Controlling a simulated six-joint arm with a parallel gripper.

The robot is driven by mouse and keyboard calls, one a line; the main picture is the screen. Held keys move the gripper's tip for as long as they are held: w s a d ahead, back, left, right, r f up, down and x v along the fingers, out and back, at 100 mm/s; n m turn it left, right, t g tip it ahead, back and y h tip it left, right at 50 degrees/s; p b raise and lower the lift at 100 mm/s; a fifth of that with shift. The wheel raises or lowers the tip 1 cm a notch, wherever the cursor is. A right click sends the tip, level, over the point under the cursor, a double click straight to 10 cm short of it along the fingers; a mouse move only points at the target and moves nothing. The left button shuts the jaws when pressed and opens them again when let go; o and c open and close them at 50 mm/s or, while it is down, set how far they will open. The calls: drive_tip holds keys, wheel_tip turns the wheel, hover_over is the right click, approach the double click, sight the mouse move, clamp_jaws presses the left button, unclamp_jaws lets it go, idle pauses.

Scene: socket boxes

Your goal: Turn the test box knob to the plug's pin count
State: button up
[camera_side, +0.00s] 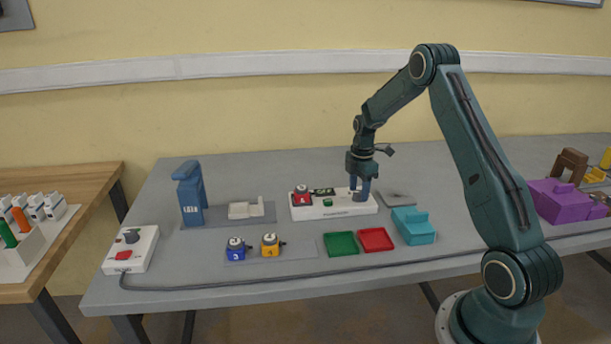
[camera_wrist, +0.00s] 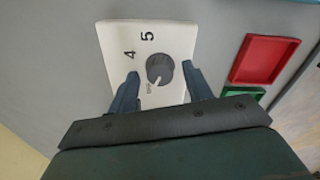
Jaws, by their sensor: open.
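The wrist view shows the box top (camera_wrist: 115,38) and the dark round knob (camera_wrist: 160,67), with marks 4, 5 and OFF. The knob's white pointer line aims toward OFF. My gripper (camera_wrist: 160,80) is open, pointing down, one finger on each side of the knob. It also shows over the box's right end in the side view (camera_side: 360,187), hiding the knob there.
Blue (camera_side: 236,251) and yellow (camera_side: 270,246) plugs lie in front. Green (camera_side: 341,243) and red (camera_side: 376,239) trays and a teal block (camera_side: 413,226) are front right. A blue press-like stand (camera_side: 190,195) is left. A cable (camera_side: 300,282) runs along the front edge.

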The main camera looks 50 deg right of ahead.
drive_tip(key=shift+f, duration=0.15)
drive_tip(key=c, duration=1)
